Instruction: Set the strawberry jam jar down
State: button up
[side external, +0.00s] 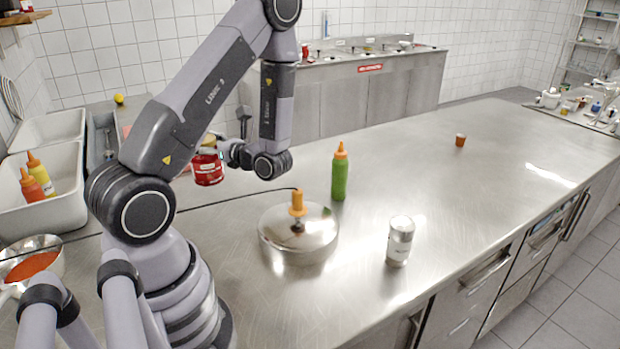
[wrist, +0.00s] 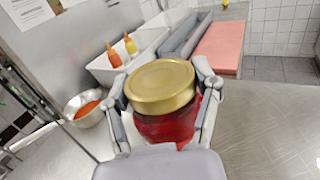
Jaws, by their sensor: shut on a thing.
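The strawberry jam jar (side external: 208,168) is red with a gold lid and a label. In the side view it is upright behind my arm, at the left part of the steel counter. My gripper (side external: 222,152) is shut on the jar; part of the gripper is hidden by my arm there. In the wrist view the jar (wrist: 165,100) sits between both fingers of my gripper (wrist: 165,95), with its gold lid toward the camera. I cannot tell how far the jar's base is above the counter.
A steel lid with an orange knob (side external: 298,240), a green bottle (side external: 340,172) and a white can (side external: 400,240) stand on the counter (side external: 450,200). A small orange-brown cup (side external: 460,140) is farther off. White tubs (side external: 60,215) and a bowl of red sauce (side external: 32,262) are at left.

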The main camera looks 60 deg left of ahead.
notch_tip(320, 180, up, 2)
jog(key=shift+r, duration=0.1)
jog(key=shift+s+d+r+n+g, duration=0.1)
jog(key=shift+s+r+n+g, duration=0.1)
jog(key=shift+n+g, duration=0.1)
jog(key=s+d+f+n+g+h, duration=0.2)
jog(key=d+f+n+g+h, duration=0.2)
jog(key=d+n+g+h, duration=0.65)
jog(key=w+d+f+n+t+h, duration=0.6)
jog(key=w+d+n+h, duration=0.3)
jog(key=h, duration=0.8)
jog(key=w+d+r+n+t+h, duration=0.2)
jog(key=w+n+t+h, duration=0.4)
jog(key=w+n+t, duration=0.95)
jog(key=w+a+r+n+t+y, duration=0.1)
jog(key=w+a+r+t, duration=0.2)
jog(key=w, duration=0.4)
jog(key=w+a+r+n+t+y, duration=0.1)
jog(key=w+a+r+t, duration=0.15)
jog(key=w, duration=0.35)
jog(key=w+a+r+t+y, duration=0.2)
jog(key=w+r+t, duration=0.15)
jog(key=w, duration=0.35)
notch_tip(320, 180, down, 22)
jog(key=shift+r, duration=0.15)
